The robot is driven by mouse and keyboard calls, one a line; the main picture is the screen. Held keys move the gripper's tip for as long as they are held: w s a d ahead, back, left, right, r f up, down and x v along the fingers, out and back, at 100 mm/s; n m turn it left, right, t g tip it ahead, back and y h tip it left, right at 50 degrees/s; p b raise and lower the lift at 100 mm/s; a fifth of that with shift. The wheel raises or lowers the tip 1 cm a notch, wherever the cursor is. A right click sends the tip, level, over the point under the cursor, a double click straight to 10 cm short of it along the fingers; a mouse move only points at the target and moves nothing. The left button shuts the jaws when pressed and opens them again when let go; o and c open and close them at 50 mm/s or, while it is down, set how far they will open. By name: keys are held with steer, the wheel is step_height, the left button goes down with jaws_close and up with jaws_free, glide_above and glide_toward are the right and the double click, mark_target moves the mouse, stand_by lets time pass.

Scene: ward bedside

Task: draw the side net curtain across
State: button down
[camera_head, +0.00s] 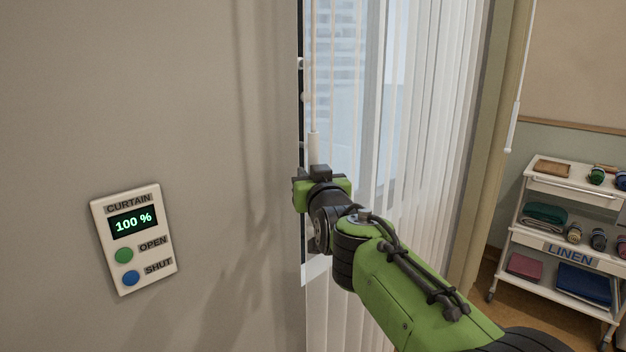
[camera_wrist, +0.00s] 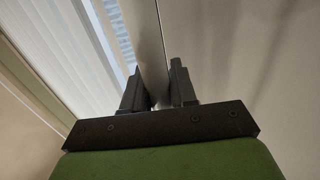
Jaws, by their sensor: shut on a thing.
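The side net curtain (camera_head: 440,90) hangs in white vertical folds over the right part of the window, and glass shows to its left. Pale folds also fill the upper left of the wrist view (camera_wrist: 60,40). A thin white draw wand (camera_head: 314,75) hangs at the window's left side, its thicker lower handle (camera_head: 313,147) reaching down to my gripper. My gripper (camera_head: 320,172) is shut on the wand's handle at the wall edge; its jaws hide the hold. In the wrist view, a pale strip runs between my gripper's dark fingers (camera_wrist: 160,90).
A wall panel (camera_head: 132,238) marked CURTAIN reads 100 %, with green OPEN and blue SHUT buttons. The plain wall (camera_head: 200,90) lies close left of my gripper. Another white wand (camera_head: 515,110) hangs at the right. A linen trolley (camera_head: 565,180) stands beyond it.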

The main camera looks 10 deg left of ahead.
steer(key=shift+s+a+f, duration=0.1)
steer(key=shift+a, duration=0.1)
steer(key=c, duration=1.2)
jaws_free()
steer(key=shift+c, duration=0.2)
steer(key=shift+o, duration=1.2)
steer(key=shift+s, duration=0.2)
steer(key=shift+w, duration=0.1)
steer(key=v, duration=1.5)
steer(key=shift+s+d+b, duration=0.2)
steer(key=shift+s+b, duration=0.15)
steer(key=shift+b, duration=0.1)
